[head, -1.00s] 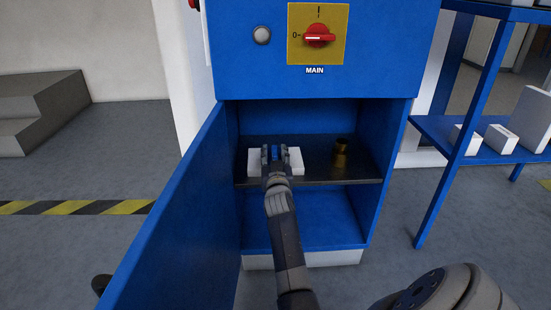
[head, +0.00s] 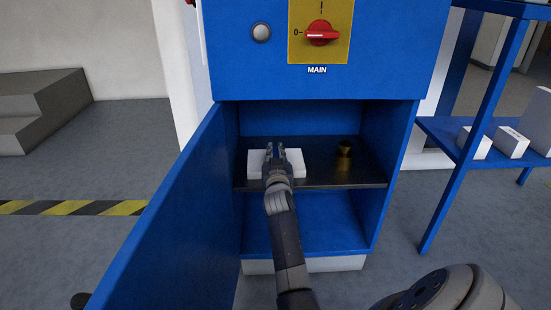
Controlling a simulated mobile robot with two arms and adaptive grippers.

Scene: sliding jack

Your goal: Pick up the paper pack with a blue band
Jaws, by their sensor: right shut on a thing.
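The white paper pack (head: 296,163) is on the dark shelf inside the blue cabinet, towards its left side. My right gripper (head: 274,150) reaches into the cabinet and is shut on the pack at its middle. White ends of the pack show on both sides of the gripper. The blue band is hidden behind the fingers now. I cannot tell whether the pack is touching the shelf or just above it. My left gripper is not in view.
A brass fitting (head: 344,156) stands on the dark shelf (head: 320,182) to the right. The blue cabinet door (head: 165,225) is open on the left. The lower compartment (head: 300,225) is empty. A blue rack (head: 447,135) with white boxes stands at the right.

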